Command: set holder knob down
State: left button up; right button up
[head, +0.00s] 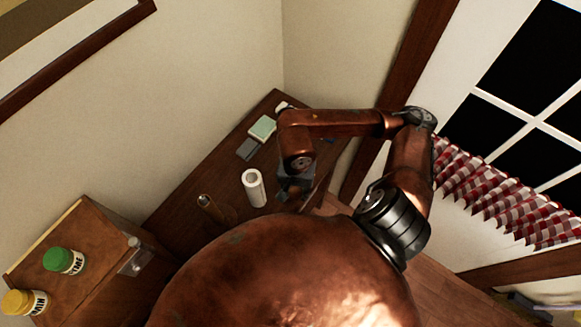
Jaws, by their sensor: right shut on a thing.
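My right gripper (291,184) points down over the dark wooden counter at its right part, beside the white paper roll. It is shut on a small brown rounded piece, which looks like the holder knob (293,193); the knob is partly hidden by the fingers. I cannot tell whether the knob touches the counter. The white paper roll (254,188) stands upright just left of the gripper. A brown wooden rod (208,204), perhaps the holder, stands left of the roll. My left gripper is not in view.
The wooden counter (190,187) runs along the wall. A pale green block (262,127) and a grey block (247,149) lie behind the roll. A wooden cabinet (95,240) at left bears a green-lidded jar (62,260) and a yellow-lidded jar (22,302). A checked curtain (500,195) hangs at right.

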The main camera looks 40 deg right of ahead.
jog(key=w+d+f, duration=0.2)
jog(key=w, duration=0.1)
jog(key=w+d+f+p, duration=0.1)
jog(key=w+d+f, duration=0.1)
jog(key=w+f, duration=0.1)
jog(key=w+d+f+p, duration=0.1)
jog(key=w+d+f, duration=0.2)
jog(key=shift+w+d+f, duration=0.1)
jog(key=shift+w+f, duration=0.15)
jog(key=shift+w, duration=0.05)
jog(key=shift+w+d+f+p, duration=0.25)
jog(key=shift+w+f+p, duration=0.05)
jog(key=shift+f, duration=0.2)
notch_tip(320, 180, down, 2)
jog(key=shift+f+p, duration=0.1)
jog(key=shift+p, duration=0.45)
jog(key=shift+f, duration=0.65)
jog(key=o, duration=1)
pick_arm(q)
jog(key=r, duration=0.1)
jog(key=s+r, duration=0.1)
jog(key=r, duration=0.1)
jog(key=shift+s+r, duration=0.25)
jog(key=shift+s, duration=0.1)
pick_arm(e)
jog(key=shift+o, duration=0.2)
